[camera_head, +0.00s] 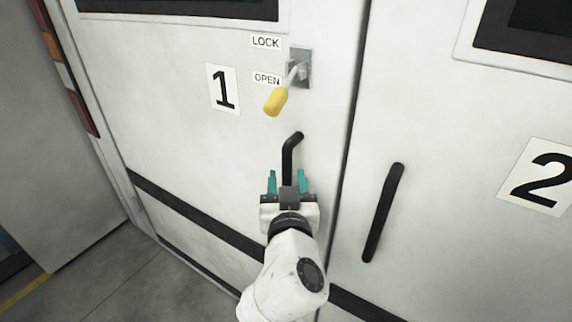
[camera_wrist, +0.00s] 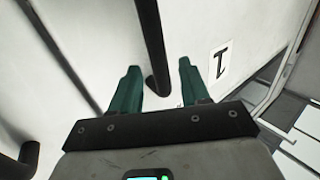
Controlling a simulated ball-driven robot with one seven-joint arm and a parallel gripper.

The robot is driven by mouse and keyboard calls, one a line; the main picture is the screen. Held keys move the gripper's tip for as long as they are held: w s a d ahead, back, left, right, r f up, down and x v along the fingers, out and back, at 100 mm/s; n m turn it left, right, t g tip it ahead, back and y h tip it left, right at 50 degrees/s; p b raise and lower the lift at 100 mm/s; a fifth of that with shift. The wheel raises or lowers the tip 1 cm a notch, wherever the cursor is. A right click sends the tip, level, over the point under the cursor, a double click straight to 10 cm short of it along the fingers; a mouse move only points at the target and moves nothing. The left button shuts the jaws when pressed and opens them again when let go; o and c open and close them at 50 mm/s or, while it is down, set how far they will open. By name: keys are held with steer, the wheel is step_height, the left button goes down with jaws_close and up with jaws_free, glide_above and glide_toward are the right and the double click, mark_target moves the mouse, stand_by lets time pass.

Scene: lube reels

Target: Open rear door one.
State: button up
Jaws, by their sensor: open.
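Rear door one (camera_head: 180,120) is the white door with a black "1" label (camera_head: 223,90); it looks closed against its neighbour. Its latch lever with a yellow grip (camera_head: 276,101) points down and left, beside the OPEN label (camera_head: 267,79). The black bar handle (camera_head: 290,155) of door one is below the latch; its lower part is hidden behind my gripper. My gripper (camera_head: 288,176) is open, with its teal fingers on either side of the handle in the picture. In the wrist view the handle (camera_wrist: 153,50) shows between the fingertips; contact is unclear.
Door two (camera_head: 450,130), with a "2" label (camera_head: 546,177) and its own black handle (camera_head: 383,212), stands right of the door seam. Red and orange lights (camera_head: 70,85) line the left edge. Grey floor (camera_head: 110,270) is free at lower left.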

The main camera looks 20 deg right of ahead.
mark_target(287, 172)
steer(key=shift+x, duration=2.25)
jaws_close()
